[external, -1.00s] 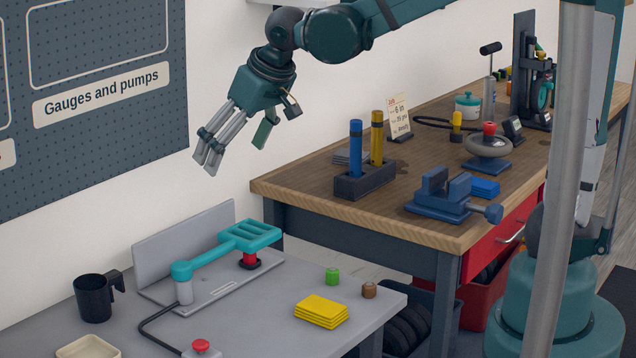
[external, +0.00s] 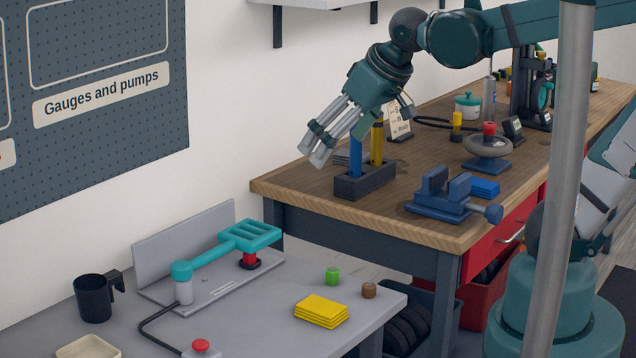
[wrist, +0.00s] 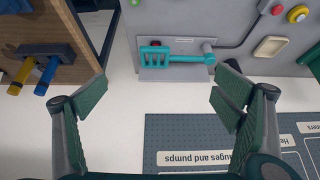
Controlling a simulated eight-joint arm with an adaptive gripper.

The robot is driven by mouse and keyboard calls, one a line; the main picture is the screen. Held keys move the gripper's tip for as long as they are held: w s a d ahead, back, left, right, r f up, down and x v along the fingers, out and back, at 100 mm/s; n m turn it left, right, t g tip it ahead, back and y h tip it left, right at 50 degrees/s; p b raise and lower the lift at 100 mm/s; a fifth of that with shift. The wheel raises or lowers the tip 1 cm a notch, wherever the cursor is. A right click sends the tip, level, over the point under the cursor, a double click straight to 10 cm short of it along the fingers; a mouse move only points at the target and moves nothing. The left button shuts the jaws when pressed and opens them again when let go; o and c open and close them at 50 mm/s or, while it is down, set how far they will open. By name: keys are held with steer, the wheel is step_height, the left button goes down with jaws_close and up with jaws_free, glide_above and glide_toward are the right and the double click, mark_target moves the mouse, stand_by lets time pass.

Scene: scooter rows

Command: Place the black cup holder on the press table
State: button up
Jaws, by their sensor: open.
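A black cup (external: 95,298) with a side clip, which looks like the cup holder, stands upright at the left of the grey table (external: 262,318). This table bears a teal lever press (external: 225,248), also seen in the wrist view (wrist: 178,58). My gripper (external: 335,141) is open and empty, high above the tables, in front of the wooden bench's left end in the picture. Its spread fingers show in the wrist view (wrist: 158,100) with nothing between them.
A black block (external: 364,181) with a blue and a yellow cylinder stands on the wooden bench (external: 330,215), near my gripper in the picture. A blue vise (external: 440,198) stands to its right. Yellow plates (external: 322,311), a cream tray (external: 88,347) and a red button (external: 201,345) are on the grey table.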

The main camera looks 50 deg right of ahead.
steer(key=s+d+f, duration=0.2)
steer(key=s+d, duration=0.1)
steer(key=s, duration=0.4)
steer(key=shift+t, duration=0.3)
steer(key=shift+f, duration=0.1)
stand_by(0.9)
